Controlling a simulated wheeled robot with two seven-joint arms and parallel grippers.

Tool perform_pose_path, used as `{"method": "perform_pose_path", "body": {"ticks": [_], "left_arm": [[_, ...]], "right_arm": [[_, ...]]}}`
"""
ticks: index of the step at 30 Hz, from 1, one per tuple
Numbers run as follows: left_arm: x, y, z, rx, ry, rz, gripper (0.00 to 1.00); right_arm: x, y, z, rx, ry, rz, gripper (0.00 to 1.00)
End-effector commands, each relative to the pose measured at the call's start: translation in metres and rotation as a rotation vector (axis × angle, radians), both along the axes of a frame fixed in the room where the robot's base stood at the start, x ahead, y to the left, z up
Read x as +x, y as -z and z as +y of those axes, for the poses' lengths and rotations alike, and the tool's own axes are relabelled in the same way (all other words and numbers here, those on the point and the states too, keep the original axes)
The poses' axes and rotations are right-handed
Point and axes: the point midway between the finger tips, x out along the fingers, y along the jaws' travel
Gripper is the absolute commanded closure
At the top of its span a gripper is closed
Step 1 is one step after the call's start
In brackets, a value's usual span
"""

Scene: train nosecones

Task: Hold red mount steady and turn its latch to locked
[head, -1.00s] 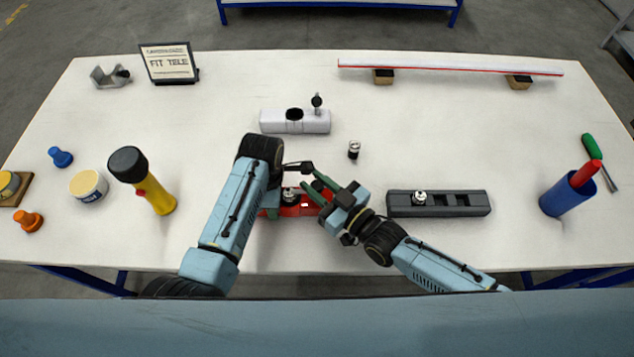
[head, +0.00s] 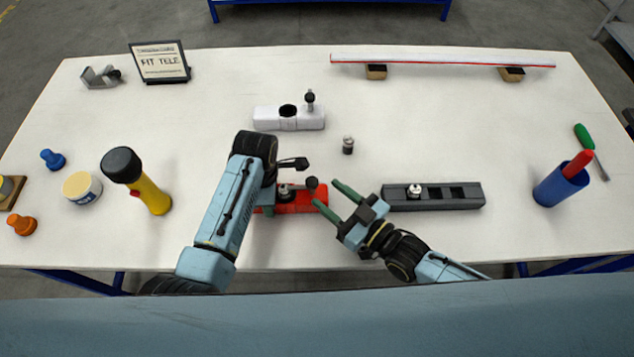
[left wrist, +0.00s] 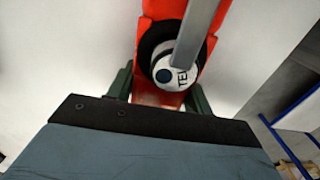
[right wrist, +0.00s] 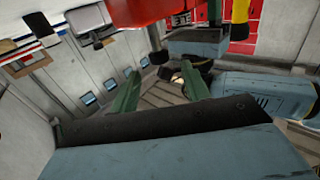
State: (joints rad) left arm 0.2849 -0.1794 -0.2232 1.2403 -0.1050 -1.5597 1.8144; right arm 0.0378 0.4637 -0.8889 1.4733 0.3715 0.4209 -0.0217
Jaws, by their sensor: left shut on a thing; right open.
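The red mount (head: 302,201) lies on the table, partly behind my left arm. A silver-and-black fitting (head: 285,192) sits in it, and a dark latch knob (head: 312,183) stands near its right end. In the left wrist view, my left gripper (left wrist: 162,88) has its green fingers on either side of the red mount (left wrist: 158,8), shut on it. A grey bar crosses over a round fitting with lettering (left wrist: 180,73). I cannot tell the latch's setting. My right gripper (head: 326,194) is open and empty, just right of the red mount, apart from the knob.
A dark grey tray (head: 450,196) with one fitting stands right of the right gripper. A white mount (head: 270,119) with an upright knob and a small loose fitting (head: 348,146) lie behind. The table's back middle is clear.

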Motion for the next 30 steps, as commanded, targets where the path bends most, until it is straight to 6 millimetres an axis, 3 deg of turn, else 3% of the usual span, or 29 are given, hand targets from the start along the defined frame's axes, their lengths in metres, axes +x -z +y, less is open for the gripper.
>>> {"method": "perform_pose_path", "body": {"ticks": [3, 9, 23, 24, 30], "left_arm": [[0.000, 0.000, 0.000, -0.001, 0.000, -0.001, 0.76], [0.000, 0.000, 0.000, 0.000, 0.000, -0.001, 0.76], [0.000, 0.000, 0.000, 0.000, 0.000, -0.001, 0.76], [0.000, 0.000, 0.000, 0.000, 0.000, -0.001, 0.47], [0.000, 0.000, 0.000, 0.000, 0.000, -0.001, 0.24]], "right_arm": [[-0.019, 0.001, -0.018, -0.002, 0.000, 0.004, 0.53], [-0.037, 0.000, -0.036, -0.001, 0.000, 0.001, 0.53], [-0.041, 0.000, -0.041, 0.001, 0.000, -0.001, 0.53], [-0.041, 0.000, -0.041, 0.001, 0.000, -0.001, 0.53], [-0.041, 0.000, -0.041, 0.001, 0.000, -0.001, 0.53]]}}
